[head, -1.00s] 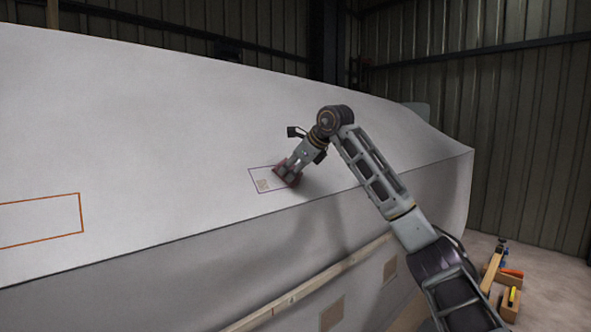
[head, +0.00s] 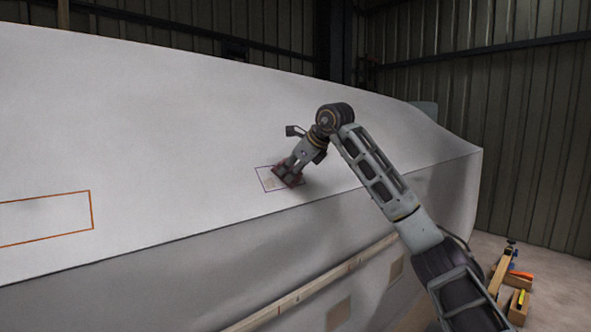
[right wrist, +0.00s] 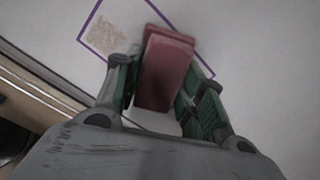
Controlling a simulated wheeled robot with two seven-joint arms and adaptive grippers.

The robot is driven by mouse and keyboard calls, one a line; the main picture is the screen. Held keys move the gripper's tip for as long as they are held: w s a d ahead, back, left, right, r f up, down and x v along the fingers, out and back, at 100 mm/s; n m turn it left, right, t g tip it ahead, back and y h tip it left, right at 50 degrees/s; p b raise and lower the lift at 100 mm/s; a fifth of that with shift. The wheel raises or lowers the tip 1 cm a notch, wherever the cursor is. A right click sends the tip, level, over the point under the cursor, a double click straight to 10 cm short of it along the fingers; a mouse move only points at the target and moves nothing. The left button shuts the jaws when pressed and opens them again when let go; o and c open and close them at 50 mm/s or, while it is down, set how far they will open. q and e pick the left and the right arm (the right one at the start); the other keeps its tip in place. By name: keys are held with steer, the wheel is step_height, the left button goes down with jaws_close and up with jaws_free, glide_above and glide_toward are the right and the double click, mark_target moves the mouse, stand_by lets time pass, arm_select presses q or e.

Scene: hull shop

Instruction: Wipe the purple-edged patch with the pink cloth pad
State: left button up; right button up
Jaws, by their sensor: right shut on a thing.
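The purple-edged patch (head: 264,184) is outlined on the white hull side, near the middle of the head view. A tan, speckled smudge (right wrist: 106,38) lies in its corner in the right wrist view. My right gripper (head: 286,174) is shut on the pink cloth pad (right wrist: 165,72) and holds it at the patch's right part. The pad covers some of the patch, and whether it presses on the surface I cannot tell. My left gripper is not in view.
An orange-edged patch (head: 60,216) is on the hull (head: 150,120) at left. A wooden batten (head: 310,288) runs along the hull below its edge. Wooden boxes with tools (head: 518,303) stand on the floor at lower right.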

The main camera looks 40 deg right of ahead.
steer(key=shift+a, duration=0.2)
stand_by(0.3)
steer(key=shift+s+a, duration=0.1)
steer(key=shift+a, duration=1.2)
steer(key=shift+a, duration=0.1)
steer(key=shift+s+a, duration=0.1)
steer(key=shift+a, duration=1.3)
steer(key=shift+a, duration=0.15)
steer(key=shift+s+a, duration=0.15)
steer(key=shift+a, duration=1.1)
steer(key=shift+d, duration=0.2)
steer(key=shift+d, duration=1.25)
